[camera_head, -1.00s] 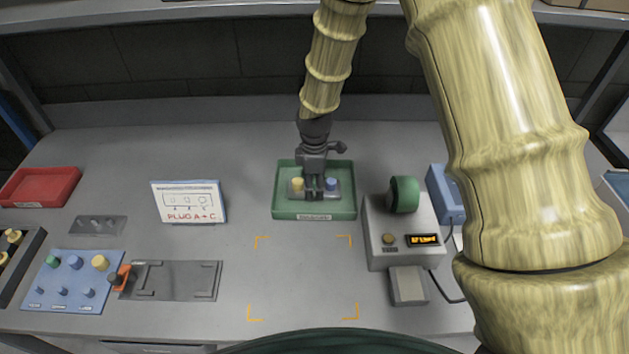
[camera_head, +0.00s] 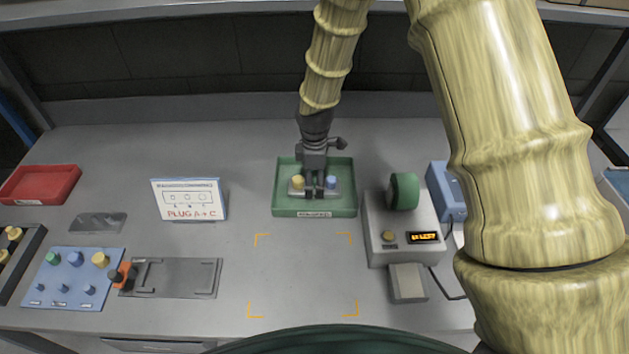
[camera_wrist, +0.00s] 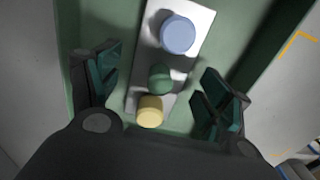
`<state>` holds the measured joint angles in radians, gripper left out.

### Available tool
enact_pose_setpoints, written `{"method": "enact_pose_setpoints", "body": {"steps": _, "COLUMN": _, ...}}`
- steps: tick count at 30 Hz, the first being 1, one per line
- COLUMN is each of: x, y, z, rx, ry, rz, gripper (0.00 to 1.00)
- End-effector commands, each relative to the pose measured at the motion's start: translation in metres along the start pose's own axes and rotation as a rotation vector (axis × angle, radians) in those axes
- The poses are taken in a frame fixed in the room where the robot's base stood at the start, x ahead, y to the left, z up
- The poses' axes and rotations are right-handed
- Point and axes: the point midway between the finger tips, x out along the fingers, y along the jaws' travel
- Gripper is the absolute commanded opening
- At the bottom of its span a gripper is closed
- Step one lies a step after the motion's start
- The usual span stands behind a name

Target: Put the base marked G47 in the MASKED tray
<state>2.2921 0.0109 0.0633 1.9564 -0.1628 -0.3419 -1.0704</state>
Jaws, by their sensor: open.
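A light grey base (camera_head: 337,194) lies in the green tray (camera_head: 350,207); its marking and the tray's label are not readable. In the wrist view the base (camera_wrist: 147,68) carries a blue plug (camera_wrist: 178,34), a green plug (camera_wrist: 160,78) and a yellow plug (camera_wrist: 150,110). My gripper (camera_head: 314,193) is over the middle of the base in the head view, hiding the green plug there. In the wrist view my gripper (camera_wrist: 160,95) is open, its fingers apart on either side of the base, with gaps between them and it.
A grey device (camera_head: 393,225) with a green roll and lit display stands right of the tray. A sign (camera_head: 189,200) reading "PLUG A+C" stands left. A red tray (camera_head: 40,184), a blue plug board (camera_head: 60,292) and a grey fixture (camera_head: 185,278) lie further left. The orange-cornered area is clear.

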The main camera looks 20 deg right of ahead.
Motion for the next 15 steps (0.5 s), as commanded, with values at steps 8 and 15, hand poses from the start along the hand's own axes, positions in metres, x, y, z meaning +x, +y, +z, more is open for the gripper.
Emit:
{"method": "enact_pose_setpoints", "body": {"steps": 8, "x": -0.030, "y": 0.001, "z": 0.000, "rx": 0.001, "ry": 0.002, "rz": 0.003, "gripper": 0.78}}
{"method": "enact_pose_setpoints", "body": {"steps": 15, "x": -0.063, "y": 0.001, "z": -0.001, "rx": 0.000, "ry": 0.002, "rz": 0.003, "gripper": 0.78}}
